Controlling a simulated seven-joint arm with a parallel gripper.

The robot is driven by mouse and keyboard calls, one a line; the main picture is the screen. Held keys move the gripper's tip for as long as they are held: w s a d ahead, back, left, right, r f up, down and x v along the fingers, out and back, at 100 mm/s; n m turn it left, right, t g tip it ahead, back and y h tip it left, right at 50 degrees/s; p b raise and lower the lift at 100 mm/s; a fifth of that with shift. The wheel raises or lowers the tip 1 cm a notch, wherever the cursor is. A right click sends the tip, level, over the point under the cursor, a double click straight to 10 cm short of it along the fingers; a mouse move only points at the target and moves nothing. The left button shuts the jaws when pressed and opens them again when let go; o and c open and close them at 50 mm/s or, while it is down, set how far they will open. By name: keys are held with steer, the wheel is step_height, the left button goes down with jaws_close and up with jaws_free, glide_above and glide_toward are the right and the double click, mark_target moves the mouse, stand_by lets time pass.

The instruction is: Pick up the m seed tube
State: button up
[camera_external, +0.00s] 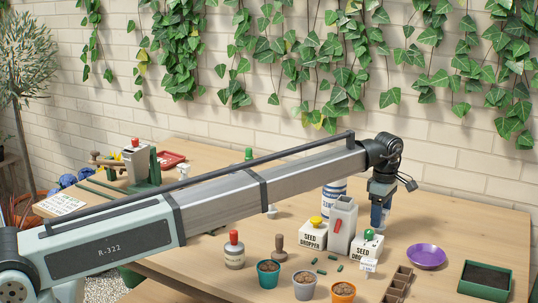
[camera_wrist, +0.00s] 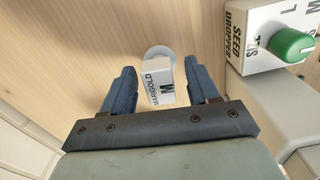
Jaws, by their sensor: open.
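A white seed tube (camera_wrist: 158,80) with a pale round end and a label reading MARIGOLD and a large M shows in the wrist view. It lies in the gap between the two blue fingers of my gripper (camera_wrist: 160,72), with visible space on both sides. My gripper is open and points down at the table; it also shows in the external view (camera_external: 380,220), behind the green-knobbed seed dropper. I cannot make out the tube in the external view. How far the fingertips reach down beside it is hard to tell.
The green-knobbed seed dropper (camera_wrist: 265,40) stands close right of my gripper in the wrist view. In the external view a yellow-knobbed seed dropper (camera_external: 313,236) and a grey container (camera_external: 341,226) stand left of my gripper. A purple saucer (camera_external: 426,256) lies right.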

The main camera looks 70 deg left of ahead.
steer(key=c, duration=1)
steer(key=shift+c, duration=0.2)
